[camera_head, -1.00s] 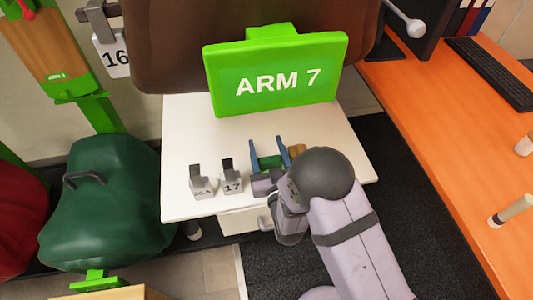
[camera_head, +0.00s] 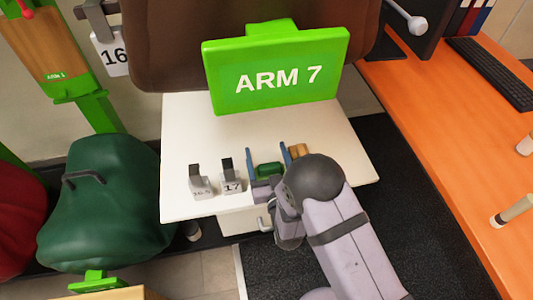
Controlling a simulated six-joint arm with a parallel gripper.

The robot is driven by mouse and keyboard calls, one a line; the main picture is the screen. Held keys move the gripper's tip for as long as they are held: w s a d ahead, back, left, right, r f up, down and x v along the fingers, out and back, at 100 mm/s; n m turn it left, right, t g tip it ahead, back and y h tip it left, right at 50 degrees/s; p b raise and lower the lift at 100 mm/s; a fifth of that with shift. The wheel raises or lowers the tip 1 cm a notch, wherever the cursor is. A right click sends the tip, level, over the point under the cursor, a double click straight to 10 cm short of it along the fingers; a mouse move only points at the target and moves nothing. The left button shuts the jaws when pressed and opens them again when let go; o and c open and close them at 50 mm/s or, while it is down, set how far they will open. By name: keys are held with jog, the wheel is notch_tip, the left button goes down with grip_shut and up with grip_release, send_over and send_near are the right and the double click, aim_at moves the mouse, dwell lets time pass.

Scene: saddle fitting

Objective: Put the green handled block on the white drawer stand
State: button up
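My gripper (camera_head: 267,163) comes in from the front right, with one blue finger on each side of the block. The fingers look open, with slight gaps beside the block. My wrist hides part of the block's near side and the stand's front edge.
Small blocks marked 16.5 (camera_head: 200,187) and 17 (camera_head: 231,184) stand just left of my gripper. A brown piece (camera_head: 299,151) lies right of it. A green ARM 7 sign (camera_head: 277,73) rises behind. The stand's back left is clear.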

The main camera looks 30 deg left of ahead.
aim_at(269, 171)
jog(key=shift+r, duration=0.1)
jog(key=shift+v, duration=3.8)
jog(key=shift+r, duration=0.1)
jog(key=shift+w+r, duration=0.1)
